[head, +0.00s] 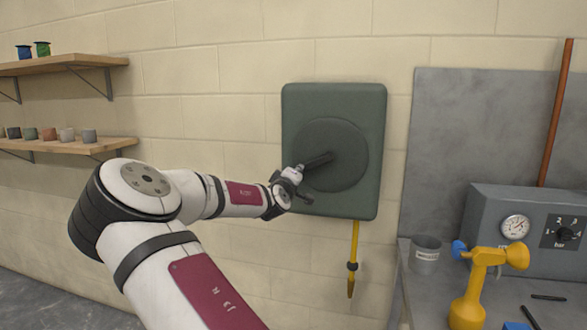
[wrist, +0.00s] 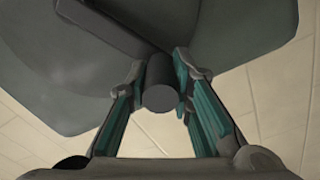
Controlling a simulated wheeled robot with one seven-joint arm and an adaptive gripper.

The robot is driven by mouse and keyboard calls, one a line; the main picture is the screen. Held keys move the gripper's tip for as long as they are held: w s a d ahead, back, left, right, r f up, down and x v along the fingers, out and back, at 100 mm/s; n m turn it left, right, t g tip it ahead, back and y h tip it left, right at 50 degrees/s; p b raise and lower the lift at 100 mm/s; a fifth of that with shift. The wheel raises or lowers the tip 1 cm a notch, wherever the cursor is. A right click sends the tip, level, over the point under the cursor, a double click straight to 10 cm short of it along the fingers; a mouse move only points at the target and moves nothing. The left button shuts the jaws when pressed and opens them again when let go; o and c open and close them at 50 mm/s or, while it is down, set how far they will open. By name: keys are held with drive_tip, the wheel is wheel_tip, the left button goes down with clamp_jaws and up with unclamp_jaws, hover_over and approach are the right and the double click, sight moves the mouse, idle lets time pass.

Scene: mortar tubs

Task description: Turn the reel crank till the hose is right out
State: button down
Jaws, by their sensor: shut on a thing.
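The hose reel (head: 334,200) is a dark green box on the block wall, with a round disc (head: 345,135) on its face. A dark crank arm (head: 319,160) runs from the disc's middle to the lower left; it also shows in the wrist view (wrist: 105,28). The yellow hose (head: 354,240) hangs a short way below the box, with a dark collar and a tapered end. My gripper (head: 297,184) is at the crank's outer end. In the wrist view my gripper (wrist: 160,85) is shut on the dark round crank handle (wrist: 159,97).
A bench at the right holds a grey cup (head: 425,254), a yellow tool (head: 478,285) with blue parts and a grey gauge box (head: 520,222). Shelves (head: 70,145) with small pots are at the left.

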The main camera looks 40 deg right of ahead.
drive_tip(key=s+d+f+n+p, duration=0.1)
drive_tip(key=s+d+f+n, duration=0.2)
drive_tip(key=n, duration=0.7)
drive_tip(key=shift+s+d+f+n, duration=0.25)
drive_tip(key=shift+s+f+n, duration=0.15)
drive_tip(key=shift+s+f, duration=1.1)
drive_tip(key=shift+s, duration=0.15)
drive_tip(key=c, duration=1.4)
unclamp_jaws()
drive_tip(key=shift+r, duration=0.1)
drive_tip(key=shift+r, duration=0.1)
